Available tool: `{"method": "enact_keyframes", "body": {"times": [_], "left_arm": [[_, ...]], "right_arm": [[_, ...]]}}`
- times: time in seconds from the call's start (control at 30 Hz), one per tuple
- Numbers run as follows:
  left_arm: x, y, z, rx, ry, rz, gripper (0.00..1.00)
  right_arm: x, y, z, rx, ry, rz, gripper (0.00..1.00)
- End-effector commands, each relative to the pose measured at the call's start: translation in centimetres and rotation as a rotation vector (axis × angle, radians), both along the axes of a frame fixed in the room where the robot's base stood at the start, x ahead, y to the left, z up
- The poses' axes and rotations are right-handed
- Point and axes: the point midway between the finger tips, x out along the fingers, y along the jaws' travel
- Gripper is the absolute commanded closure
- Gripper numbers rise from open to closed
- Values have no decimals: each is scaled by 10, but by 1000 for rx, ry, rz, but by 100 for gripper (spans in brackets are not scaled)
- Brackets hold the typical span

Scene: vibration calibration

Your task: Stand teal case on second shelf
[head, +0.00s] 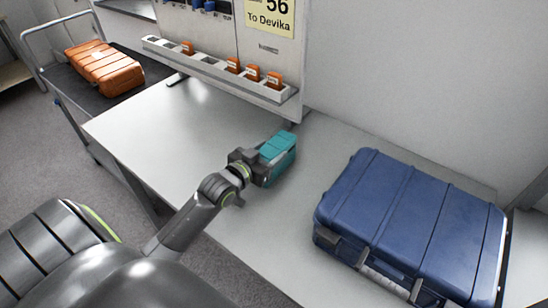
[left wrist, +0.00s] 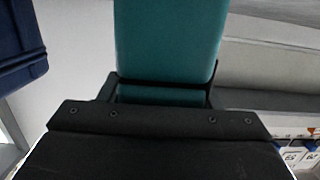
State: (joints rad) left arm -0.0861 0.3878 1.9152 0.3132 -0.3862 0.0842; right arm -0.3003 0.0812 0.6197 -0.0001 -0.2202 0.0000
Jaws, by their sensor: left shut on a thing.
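The teal case (head: 279,146) is a small ribbed box in the head view, above the grey-white table near the foot of the back panel. My left gripper (head: 262,166) is shut on it, at the case's near left side. In the left wrist view the teal case (left wrist: 168,42) fills the upper middle, with the dark gripper (left wrist: 160,98) across its lower part. I cannot tell from these views whether the case touches the table. My right gripper is not in view. I cannot make out the second shelf with certainty.
A large blue case (head: 410,222) lies on the table's right part. A white rail (head: 215,70) with several orange items runs along the back panel. An orange case (head: 104,68) lies on a dark cart (head: 70,92) at the left. The table's left part (head: 150,125) is clear.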

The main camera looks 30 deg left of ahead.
Motion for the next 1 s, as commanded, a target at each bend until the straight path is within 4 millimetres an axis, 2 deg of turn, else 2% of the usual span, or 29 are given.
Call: {"method": "enact_keyframes", "body": {"times": [0.03,0.1,0.13,0.17,0.47,0.57,0.73,1.0], "left_arm": [[0,0,0,0,0,0,72],[0,0,0,0,0,0,80],[0,0,2,1,-4,-1,80],[0,0,2,1,-4,-1,86],[0,0,7,0,-5,-2,86],[0,0,15,2,-6,-2,86],[0,-1,40,4,-8,-4,86],[-58,4,35,3,0,-3,86]], "right_arm": [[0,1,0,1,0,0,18],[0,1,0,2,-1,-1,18],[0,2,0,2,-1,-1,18],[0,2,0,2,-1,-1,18],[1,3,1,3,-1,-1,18],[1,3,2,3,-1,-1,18],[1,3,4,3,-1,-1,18],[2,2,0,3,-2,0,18]]}}
